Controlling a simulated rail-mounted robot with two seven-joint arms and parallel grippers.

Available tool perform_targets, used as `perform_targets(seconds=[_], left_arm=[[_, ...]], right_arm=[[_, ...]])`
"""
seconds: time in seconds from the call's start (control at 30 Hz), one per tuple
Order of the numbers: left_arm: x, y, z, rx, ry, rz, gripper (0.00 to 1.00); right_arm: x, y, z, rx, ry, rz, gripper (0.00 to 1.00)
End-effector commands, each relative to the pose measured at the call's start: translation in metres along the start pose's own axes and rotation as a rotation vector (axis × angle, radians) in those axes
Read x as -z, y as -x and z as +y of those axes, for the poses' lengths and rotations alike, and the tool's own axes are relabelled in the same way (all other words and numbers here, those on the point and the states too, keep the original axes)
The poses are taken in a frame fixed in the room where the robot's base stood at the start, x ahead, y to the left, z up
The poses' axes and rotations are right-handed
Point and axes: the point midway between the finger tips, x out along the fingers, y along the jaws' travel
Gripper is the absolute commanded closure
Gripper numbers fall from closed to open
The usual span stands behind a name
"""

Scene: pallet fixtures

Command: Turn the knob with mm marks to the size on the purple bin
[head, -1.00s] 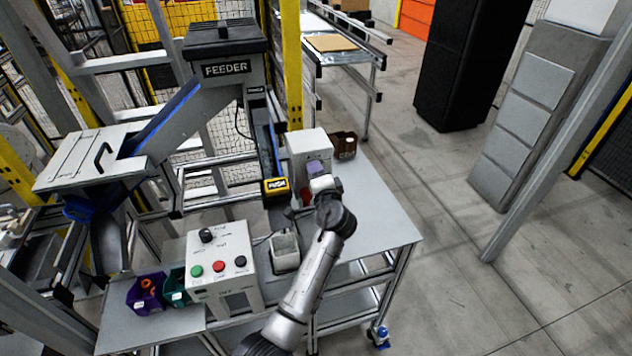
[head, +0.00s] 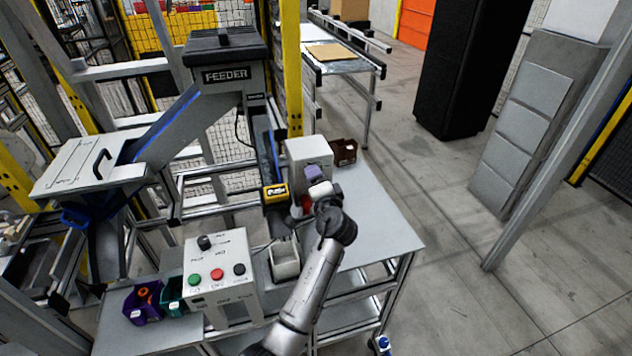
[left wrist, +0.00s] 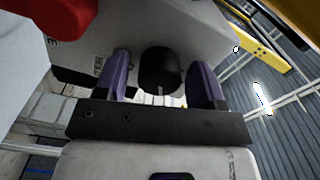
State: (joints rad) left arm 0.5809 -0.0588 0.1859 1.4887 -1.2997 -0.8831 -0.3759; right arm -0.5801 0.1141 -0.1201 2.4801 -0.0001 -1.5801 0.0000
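My left gripper (head: 313,175) is at the front of a light grey box (head: 303,150) beside the feeder chute. In the left wrist view, its two purple fingers (left wrist: 163,82) are open, one on each side of a round black knob (left wrist: 160,70). Gaps show between knob and fingers. No mm marks are readable, and the gripper hides the knob in the head view. The purple bin (head: 133,316) stands at the front left of the table with orange-brown rings inside. The size on its label is too small to read. My right gripper is not in view.
A control box (head: 232,292) with a black knob (head: 204,242) and green, red and black buttons stands beside a teal bin (head: 165,303). A red part (left wrist: 68,15) is close by in the left wrist view. A brown bin (head: 346,158) is behind. The table's right side (head: 375,220) is clear.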

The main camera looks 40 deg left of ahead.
Motion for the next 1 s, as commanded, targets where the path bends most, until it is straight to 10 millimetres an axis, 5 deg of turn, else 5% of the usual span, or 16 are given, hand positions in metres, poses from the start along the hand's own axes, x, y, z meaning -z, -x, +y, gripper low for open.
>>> perform_targets(seconds=[0.37,1.0], left_arm=[[0.001,0.006,0.0,0.0,0.0,0.002,0.33],[0.0,0.107,0.001,-0.001,-0.001,0.001,0.33]], right_arm=[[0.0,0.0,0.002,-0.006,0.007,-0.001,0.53],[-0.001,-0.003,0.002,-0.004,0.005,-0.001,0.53]])
